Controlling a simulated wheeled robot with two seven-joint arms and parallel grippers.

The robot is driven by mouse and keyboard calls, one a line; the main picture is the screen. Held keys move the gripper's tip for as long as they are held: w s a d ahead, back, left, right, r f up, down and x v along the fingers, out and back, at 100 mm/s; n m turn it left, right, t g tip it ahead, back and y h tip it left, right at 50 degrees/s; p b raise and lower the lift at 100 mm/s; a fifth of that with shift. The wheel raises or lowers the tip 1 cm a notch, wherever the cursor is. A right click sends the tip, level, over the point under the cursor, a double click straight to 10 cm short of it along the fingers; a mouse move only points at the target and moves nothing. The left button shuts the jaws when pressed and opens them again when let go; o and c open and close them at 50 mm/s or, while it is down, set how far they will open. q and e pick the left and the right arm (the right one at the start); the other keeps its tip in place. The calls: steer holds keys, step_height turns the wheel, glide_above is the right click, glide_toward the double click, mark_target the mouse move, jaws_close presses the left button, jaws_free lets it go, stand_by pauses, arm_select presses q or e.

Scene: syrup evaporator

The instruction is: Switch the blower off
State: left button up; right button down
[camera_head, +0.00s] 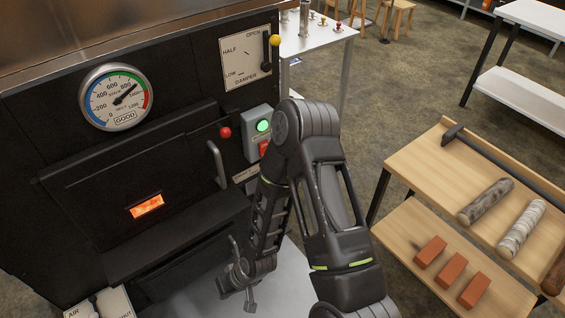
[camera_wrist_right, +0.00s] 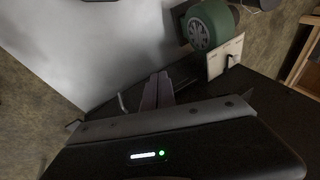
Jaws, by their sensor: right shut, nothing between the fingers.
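The grey switch box (camera_head: 257,133) is on the evaporator's dark front, to the right of the fire door. Its round green light (camera_head: 264,126) is lit. A red switch part (camera_head: 264,148) shows below, partly hidden by my right arm. My right gripper (camera_head: 238,275) is low in the head view, below and left of the box and apart from it. Its fingers show closed and empty in the right wrist view (camera_wrist_right: 157,80). That view also shows a green round machine with a vented face (camera_wrist_right: 202,34); I cannot tell if it is the blower. My left gripper is out of view.
A door handle (camera_head: 216,164) and a red knob (camera_head: 225,132) are near the box. The damper lever (camera_head: 266,52) is above it. A dial gauge (camera_head: 116,96) is at left. A wooden shelf (camera_head: 400,160) with logs and bricks stands at right. Floor shows between.

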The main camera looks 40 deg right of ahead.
steer(key=w+d+t+h+b, duration=0.1)
steer(key=w+d+t+b, duration=0.15)
steer(key=w+d, duration=0.8)
steer(key=n+t+h+b, duration=0.2)
steer(key=t+h+b, duration=0.1)
steer(key=t, duration=0.4)
glide_toward(264, 149)
steer(key=s+f, duration=0.1)
steer(key=f, duration=0.1)
steer(key=shift+s+d+r+g, duration=0.15)
steer(key=shift+r+g, duration=0.05)
steer(key=shift+g, duration=0.05)
steer(key=shift+f, duration=0.1)
steer(key=b+x, duration=0.3)
steer(key=x, duration=0.5)
steer(key=shift+w+b, duration=0.25)
steer(key=shift+b, duration=0.15)
